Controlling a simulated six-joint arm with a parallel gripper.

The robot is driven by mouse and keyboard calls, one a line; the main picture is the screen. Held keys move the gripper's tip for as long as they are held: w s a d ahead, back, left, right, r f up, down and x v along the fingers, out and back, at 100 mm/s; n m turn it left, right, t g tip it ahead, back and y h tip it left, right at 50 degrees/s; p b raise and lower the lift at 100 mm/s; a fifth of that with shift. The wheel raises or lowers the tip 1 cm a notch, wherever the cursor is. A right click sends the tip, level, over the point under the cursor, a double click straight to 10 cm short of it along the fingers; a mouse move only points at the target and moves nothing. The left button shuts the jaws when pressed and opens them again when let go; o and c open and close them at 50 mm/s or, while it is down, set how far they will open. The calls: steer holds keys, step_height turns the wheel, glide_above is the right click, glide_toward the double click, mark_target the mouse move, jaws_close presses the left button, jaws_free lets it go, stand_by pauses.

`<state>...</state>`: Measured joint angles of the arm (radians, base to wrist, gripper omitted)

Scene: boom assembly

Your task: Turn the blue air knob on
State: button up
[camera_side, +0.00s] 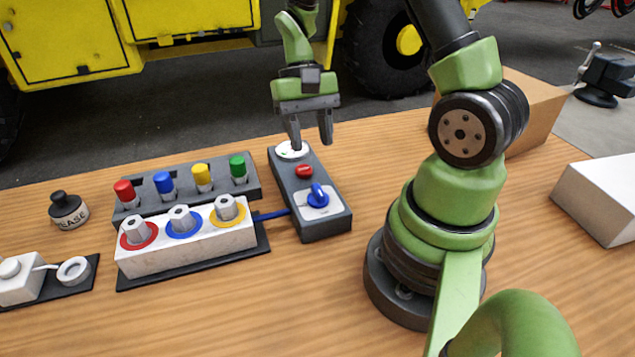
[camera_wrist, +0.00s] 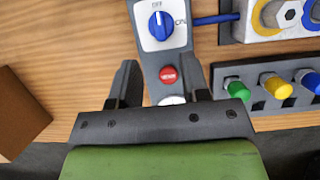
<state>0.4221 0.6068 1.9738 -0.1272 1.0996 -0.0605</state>
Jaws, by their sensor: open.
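The blue air knob (camera_side: 317,195) sits on a white plate at the near end of a dark grey control box (camera_side: 330,225). In the wrist view the knob (camera_wrist: 159,25) has its white pointer line toward the "OFF" label; a second label, partly readable, is at its right. A red button (camera_side: 304,170) sits on the box behind the knob. My gripper (camera_side: 311,142) is open and empty above the far end of the box, near a white round part (camera_side: 291,149). In the wrist view my fingers (camera_wrist: 160,85) straddle the box, short of the knob.
A white block (camera_side: 190,250) with three ringed hex fittings stands left of the box, joined by a blue hose (camera_side: 271,215). Behind it a rack (camera_side: 255,189) holds several coloured pegs. A grease pot (camera_side: 68,210) is at left, a white box (camera_side: 605,195) at right.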

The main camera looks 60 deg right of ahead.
mark_target(318, 189)
steer(key=x, duration=0.8)
steer(key=shift+s+a+f, duration=0.1)
steer(key=shift+f, duration=0.15)
jaws_close()
